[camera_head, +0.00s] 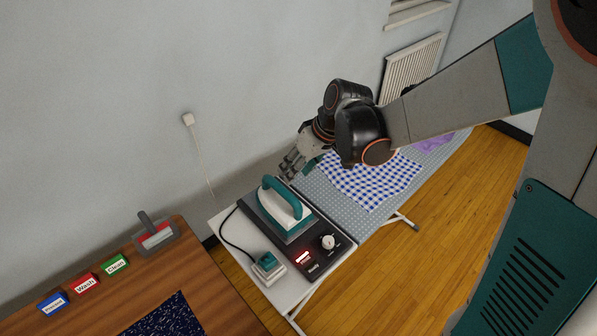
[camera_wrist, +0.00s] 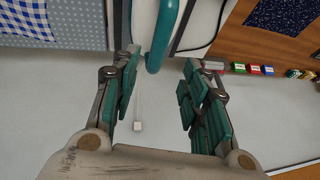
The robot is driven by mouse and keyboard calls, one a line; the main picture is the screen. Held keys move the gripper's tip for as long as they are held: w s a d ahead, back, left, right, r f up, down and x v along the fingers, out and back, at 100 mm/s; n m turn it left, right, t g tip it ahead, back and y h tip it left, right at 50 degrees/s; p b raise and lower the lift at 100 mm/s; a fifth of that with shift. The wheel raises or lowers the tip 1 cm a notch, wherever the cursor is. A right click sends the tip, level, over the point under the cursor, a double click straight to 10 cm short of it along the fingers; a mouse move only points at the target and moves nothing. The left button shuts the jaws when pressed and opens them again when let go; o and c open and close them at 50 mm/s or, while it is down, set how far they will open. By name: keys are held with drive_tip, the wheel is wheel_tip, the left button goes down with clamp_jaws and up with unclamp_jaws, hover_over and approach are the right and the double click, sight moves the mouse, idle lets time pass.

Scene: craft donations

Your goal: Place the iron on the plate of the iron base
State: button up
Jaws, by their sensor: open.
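The iron (camera_head: 291,218), white with a teal handle, sits flat on the dark plate of the iron base (camera_head: 312,262) at the near end of the ironing board. The base has a white knob and a lit red display. My gripper (camera_head: 287,172) is open and empty, just beyond the iron toward the wall. In the wrist view my gripper's fingers (camera_wrist: 160,70) are spread wide, and the end of the iron's teal handle (camera_wrist: 163,40) shows between and beyond them. I cannot tell whether any finger touches the handle. The iron's soleplate is hidden.
A blue checked cloth (camera_head: 370,180) lies on the ironing board behind the base. A teal and grey block (camera_head: 268,266) with a black cord sits beside the base. A wooden table (camera_head: 205,290) at lower left holds labelled boxes (camera_head: 86,285). The wall is close behind the gripper.

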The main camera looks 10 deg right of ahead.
drive_tip(key=s+d+r+m+t+h, duration=0.2)
drive_tip(key=s+d+r, duration=0.4)
drive_tip(key=s, duration=0.3)
drive_tip(key=s+d+r+m+t+h, duration=0.2)
drive_tip(key=s+d+r+m, duration=0.2)
drive_tip(key=s, duration=0.5)
wheel_tip(320, 180, up, 2)
drive_tip(key=shift+d+r+t, duration=0.1)
drive_tip(key=shift+d+t, duration=0.2)
drive_tip(key=shift+d, duration=0.8)
drive_tip(key=shift+s, duration=0.1)
idle(0.7)
